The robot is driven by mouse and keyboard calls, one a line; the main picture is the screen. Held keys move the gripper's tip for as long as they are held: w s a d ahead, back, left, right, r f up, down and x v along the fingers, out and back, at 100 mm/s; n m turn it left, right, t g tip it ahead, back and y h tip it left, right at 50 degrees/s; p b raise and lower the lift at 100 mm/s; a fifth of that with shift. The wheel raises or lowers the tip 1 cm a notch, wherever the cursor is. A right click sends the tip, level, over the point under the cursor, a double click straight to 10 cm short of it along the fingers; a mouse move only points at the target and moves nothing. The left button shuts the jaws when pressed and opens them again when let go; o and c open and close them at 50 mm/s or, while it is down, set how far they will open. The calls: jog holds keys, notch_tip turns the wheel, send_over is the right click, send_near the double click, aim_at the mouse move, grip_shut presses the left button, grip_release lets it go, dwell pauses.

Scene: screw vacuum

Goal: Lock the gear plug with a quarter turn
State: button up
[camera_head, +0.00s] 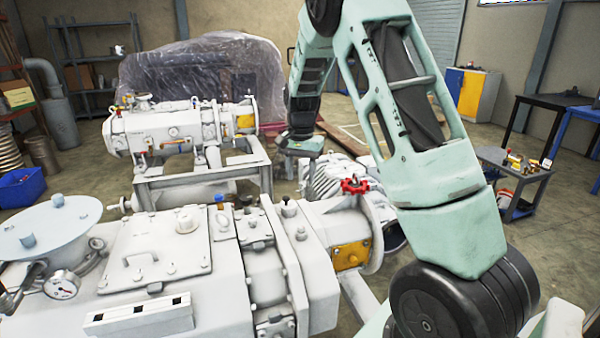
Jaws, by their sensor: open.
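The large white screw vacuum pump (205,262) fills the lower left of the head view. Several small plugs or caps stand on its top: one with a blue top (219,200), a dark one (245,202) and a grey one (289,207). I cannot tell which of them is the gear plug, or how it is turned. My arm arches up on the right and comes down beyond the pump. My gripper (302,146) is small at its end, past the pump's top and apart from the plugs. It is open; its fingers are hard to make out.
A red handwheel (354,185) stands up at the pump's right end. A pressure gauge (63,284) is at the lower left. A second white pump (180,130) sits on a frame behind. A small table (510,165) with fittings and open floor lie to the right.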

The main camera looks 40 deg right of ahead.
jog(key=n, duration=0.7)
jog(key=n+p, duration=0.3)
jog(key=n, duration=1.6)
send_near(300, 225)
notch_tip(300, 225, down, 9)
jog(key=shift+s+a, duration=0.1)
jog(key=shift+c, duration=0.4)
grip_shut()
